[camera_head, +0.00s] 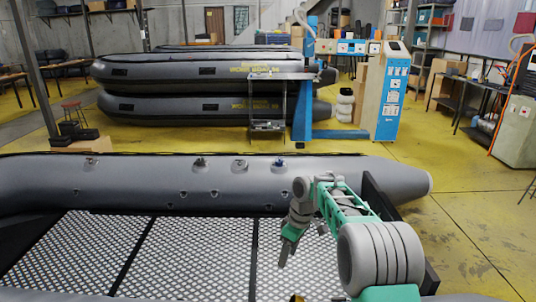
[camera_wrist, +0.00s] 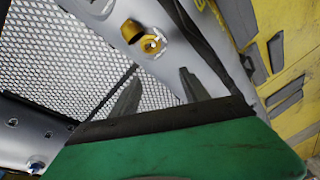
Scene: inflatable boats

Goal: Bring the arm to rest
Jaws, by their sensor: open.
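My arm reaches out over the near inflatable boat in the head view, from the lower right. My gripper (camera_head: 286,252) hangs at its end above the boat's perforated floor (camera_head: 190,250), with fingers pointing down. In the wrist view the two grey fingers of my gripper (camera_wrist: 158,92) stand apart with nothing between them. The grey boat tube (camera_wrist: 188,70) and a yellow fitting (camera_wrist: 152,44) lie beyond the fingers. The gap between fingers and boat is hard to judge.
The near boat's far tube (camera_head: 130,172) carries several small valves, one of them blue (camera_head: 279,162). A dark transom board (camera_head: 376,200) stands beside my arm. Stacked boats (camera_head: 190,108), a blue machine (camera_head: 391,90) and a small stand (camera_head: 268,110) are farther back. Yellow floor (camera_head: 465,195) is clear at right.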

